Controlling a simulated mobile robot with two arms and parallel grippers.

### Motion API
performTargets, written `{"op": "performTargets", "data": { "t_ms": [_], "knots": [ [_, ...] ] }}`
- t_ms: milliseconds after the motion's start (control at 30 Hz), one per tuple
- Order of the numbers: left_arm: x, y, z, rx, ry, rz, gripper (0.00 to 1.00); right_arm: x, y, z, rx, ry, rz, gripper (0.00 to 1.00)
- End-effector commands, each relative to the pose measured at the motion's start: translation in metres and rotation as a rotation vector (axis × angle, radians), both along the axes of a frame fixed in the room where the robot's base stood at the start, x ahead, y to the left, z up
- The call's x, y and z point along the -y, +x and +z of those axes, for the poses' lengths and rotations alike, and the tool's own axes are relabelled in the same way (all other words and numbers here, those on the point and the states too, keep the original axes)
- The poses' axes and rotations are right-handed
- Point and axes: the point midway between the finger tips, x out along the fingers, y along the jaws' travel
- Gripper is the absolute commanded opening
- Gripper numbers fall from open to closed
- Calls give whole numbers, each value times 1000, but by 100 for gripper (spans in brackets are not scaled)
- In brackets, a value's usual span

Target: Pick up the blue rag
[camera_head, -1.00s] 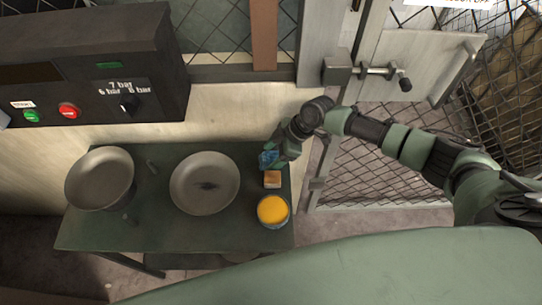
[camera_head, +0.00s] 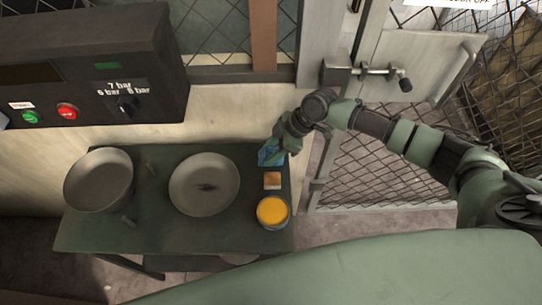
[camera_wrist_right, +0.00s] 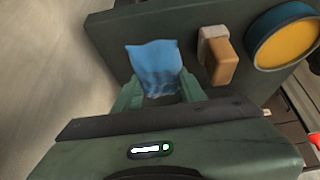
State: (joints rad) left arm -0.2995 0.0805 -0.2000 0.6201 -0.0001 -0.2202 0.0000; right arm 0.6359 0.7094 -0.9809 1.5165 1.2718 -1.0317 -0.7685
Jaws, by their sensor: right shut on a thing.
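The blue rag (camera_head: 268,154) is at the right back corner of the green table (camera_head: 200,235) in the head view. My right gripper (camera_head: 280,150) is at the rag and shut on it. In the right wrist view the rag (camera_wrist_right: 156,62) hangs between the two green fingers of my right gripper (camera_wrist_right: 157,92), and its upper part spreads out beyond the fingertips. From the head view I cannot tell how far the rag is above the table. My left gripper is not in view.
Two metal bowls (camera_head: 204,184) (camera_head: 99,180) are to the left. A control panel (camera_head: 90,80) and a mesh gate (camera_head: 375,165) bound the back and right.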

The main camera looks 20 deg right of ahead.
Motion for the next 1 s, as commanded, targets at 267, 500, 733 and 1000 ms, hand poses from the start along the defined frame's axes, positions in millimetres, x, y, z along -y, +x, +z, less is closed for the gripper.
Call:
{"op": "performTargets", "data": {
  "t_ms": [267,500,733,1000],
  "knots": [
    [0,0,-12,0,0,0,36,0,1,64,7,-1,2,1],
    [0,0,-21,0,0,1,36,0,1,120,5,0,3,1],
    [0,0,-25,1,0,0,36,0,1,158,3,0,2,1],
    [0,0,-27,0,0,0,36,0,0,171,-1,-1,0,1]
  ]
}}
